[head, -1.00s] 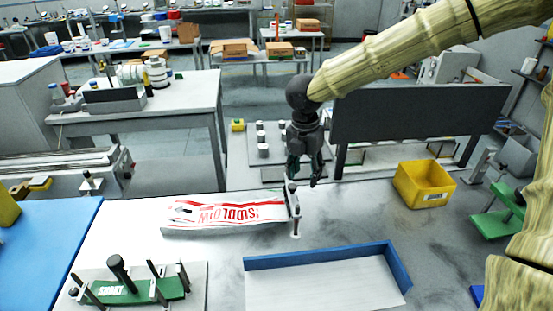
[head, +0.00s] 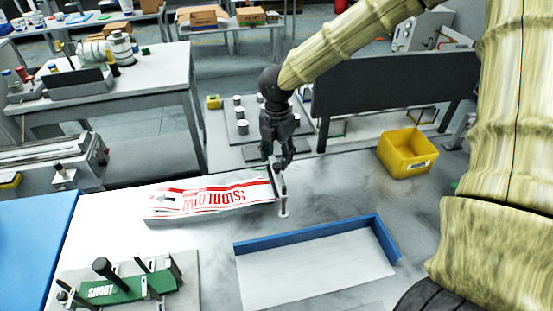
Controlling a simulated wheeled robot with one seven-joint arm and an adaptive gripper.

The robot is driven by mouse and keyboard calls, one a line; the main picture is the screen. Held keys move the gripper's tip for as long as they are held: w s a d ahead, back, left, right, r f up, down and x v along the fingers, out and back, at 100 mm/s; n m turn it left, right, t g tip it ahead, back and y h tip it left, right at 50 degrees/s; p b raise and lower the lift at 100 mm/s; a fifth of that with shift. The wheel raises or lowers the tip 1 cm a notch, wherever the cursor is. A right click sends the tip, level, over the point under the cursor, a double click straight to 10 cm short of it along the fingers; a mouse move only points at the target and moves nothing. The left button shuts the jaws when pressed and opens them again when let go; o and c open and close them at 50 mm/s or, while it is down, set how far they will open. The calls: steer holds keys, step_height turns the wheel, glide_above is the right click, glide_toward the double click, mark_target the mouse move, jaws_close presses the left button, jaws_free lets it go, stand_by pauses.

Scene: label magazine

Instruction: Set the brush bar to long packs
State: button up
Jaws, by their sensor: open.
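A fixture (head: 190,290) at the lower left has a grey base plate and a green bar (head: 125,290) marked "SHORT". A black knob (head: 101,266) stands up from it among thin dark posts. I cannot tell for certain which part is the brush bar. A stack of white and red labels (head: 215,197) lies in a tray at the middle left, with an upright metal post (head: 283,200) at its right end. My gripper (head: 279,167) is open, pointing down at this post's top. It partly hides the post's top, and I cannot tell whether they touch.
A white tray with blue walls (head: 318,232) lies in front of the label stack. A yellow bin (head: 407,153) stands at the right. A blue mat (head: 30,235) covers the left end. The grey tabletop between the post and the yellow bin is clear.

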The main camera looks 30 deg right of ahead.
mark_target(277, 172)
steer(key=shift+s+f, duration=0.3)
steer(key=shift+f, duration=0.3)
steer(key=shift+w+f, duration=0.25)
steer(key=shift+f, duration=0.45)
steer(key=shift+s, duration=0.1)
steer(key=shift+s, duration=0.1)
steer(key=shift+r, duration=0.1)
